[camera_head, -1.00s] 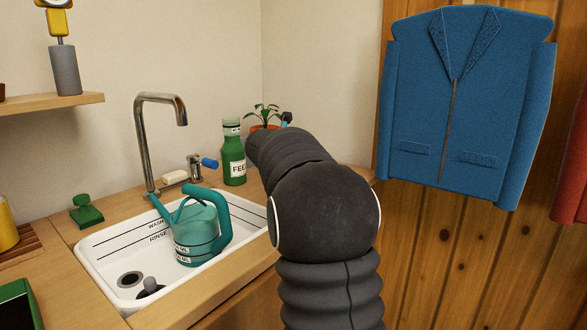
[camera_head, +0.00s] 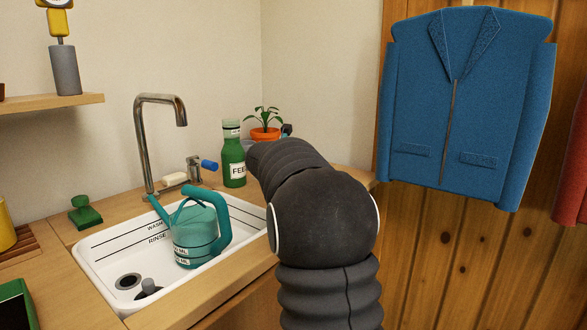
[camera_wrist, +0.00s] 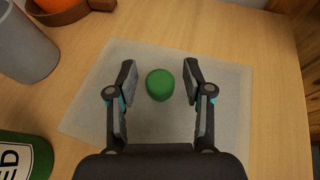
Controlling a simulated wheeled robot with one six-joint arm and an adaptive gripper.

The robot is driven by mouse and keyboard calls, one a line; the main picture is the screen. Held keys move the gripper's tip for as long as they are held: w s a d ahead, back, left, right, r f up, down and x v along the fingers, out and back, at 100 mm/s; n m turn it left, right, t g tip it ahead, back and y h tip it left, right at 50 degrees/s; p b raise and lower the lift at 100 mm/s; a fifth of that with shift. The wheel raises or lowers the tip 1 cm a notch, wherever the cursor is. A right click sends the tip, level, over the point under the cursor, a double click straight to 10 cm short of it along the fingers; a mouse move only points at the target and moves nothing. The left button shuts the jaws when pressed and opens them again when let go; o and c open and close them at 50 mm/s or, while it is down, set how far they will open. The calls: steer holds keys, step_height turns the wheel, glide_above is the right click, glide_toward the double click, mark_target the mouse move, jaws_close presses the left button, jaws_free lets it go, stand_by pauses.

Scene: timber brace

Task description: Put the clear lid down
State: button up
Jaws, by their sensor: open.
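In the wrist view a pale, see-through square sheet, which I take as the clear lid (camera_wrist: 229,105), appears to lie flat on the wooden counter. A round green knob (camera_wrist: 160,85) stands near its middle. My gripper (camera_wrist: 160,70) is open above the sheet, one finger on each side of the knob, with a visible gap on both sides. The head view does not show the lid; my black arm blocks that part of the counter.
The green feed bottle (camera_head: 233,160) stands left of my arm and shows at the wrist view's lower left (camera_wrist: 22,157). A grey cup (camera_wrist: 25,48) and the orange plant pot (camera_head: 265,133) are close by. The white sink (camera_head: 110,265) holds a teal watering can (camera_head: 195,238).

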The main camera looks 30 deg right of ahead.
steer(key=shift+r, duration=0.2)
steer(key=v, duration=1.1)
steer(key=shift+s+a, duration=0.3)
steer(key=shift+a, duration=0.05)
steer(key=shift+a, duration=0.15)
stand_by(0.6)
